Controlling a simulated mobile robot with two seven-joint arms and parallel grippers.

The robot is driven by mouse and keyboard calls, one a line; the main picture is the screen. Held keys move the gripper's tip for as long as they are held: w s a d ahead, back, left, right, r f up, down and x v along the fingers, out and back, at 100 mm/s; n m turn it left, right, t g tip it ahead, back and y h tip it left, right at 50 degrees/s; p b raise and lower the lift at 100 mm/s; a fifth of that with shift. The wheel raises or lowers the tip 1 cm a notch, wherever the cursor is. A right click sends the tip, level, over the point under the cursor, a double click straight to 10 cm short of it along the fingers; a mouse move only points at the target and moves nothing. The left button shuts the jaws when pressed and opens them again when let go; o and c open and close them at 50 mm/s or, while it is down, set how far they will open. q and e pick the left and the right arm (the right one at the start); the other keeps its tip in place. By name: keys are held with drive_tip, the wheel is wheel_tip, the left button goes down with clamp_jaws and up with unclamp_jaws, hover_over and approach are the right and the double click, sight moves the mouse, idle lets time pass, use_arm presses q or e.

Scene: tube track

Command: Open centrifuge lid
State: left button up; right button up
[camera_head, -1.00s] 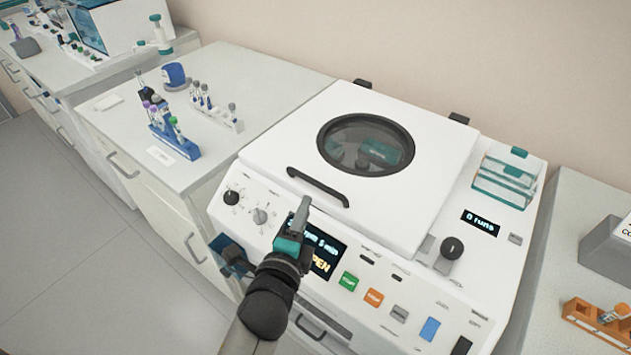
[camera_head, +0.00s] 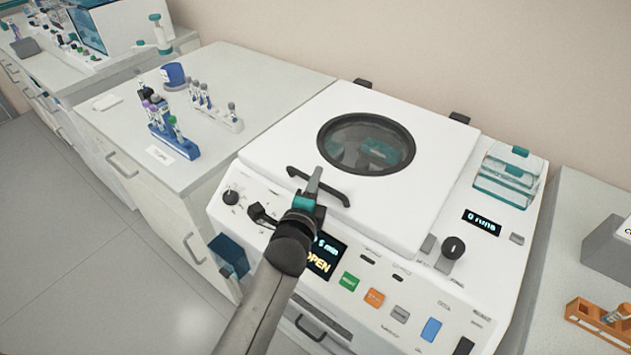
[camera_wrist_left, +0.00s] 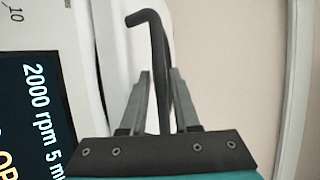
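The white centrifuge (camera_head: 400,265) has its lid (camera_head: 435,165) down, with a dark oval window (camera_head: 366,144) in it. A black bar handle (camera_head: 322,187) runs along the lid's front edge. My left gripper (camera_head: 314,180) is at the middle of this handle. In the left wrist view the handle (camera_wrist_left: 157,50) passes between the two grey fingers of my left gripper (camera_wrist_left: 160,75). The fingers stand apart with the bar between them, nearer the right finger; gaps show, so the gripper is open. My right gripper is in neither view.
The centrifuge's screen (camera_head: 325,256) reads OPEN and is partly hidden by my left arm. Front buttons and a black knob (camera_head: 453,247) lie right of it. A teal-lidded clear box (camera_head: 508,178) stands at right. Tube racks (camera_head: 172,138) stand on the left bench.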

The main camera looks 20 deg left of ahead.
use_arm(q)
clamp_jaws()
idle(1.4)
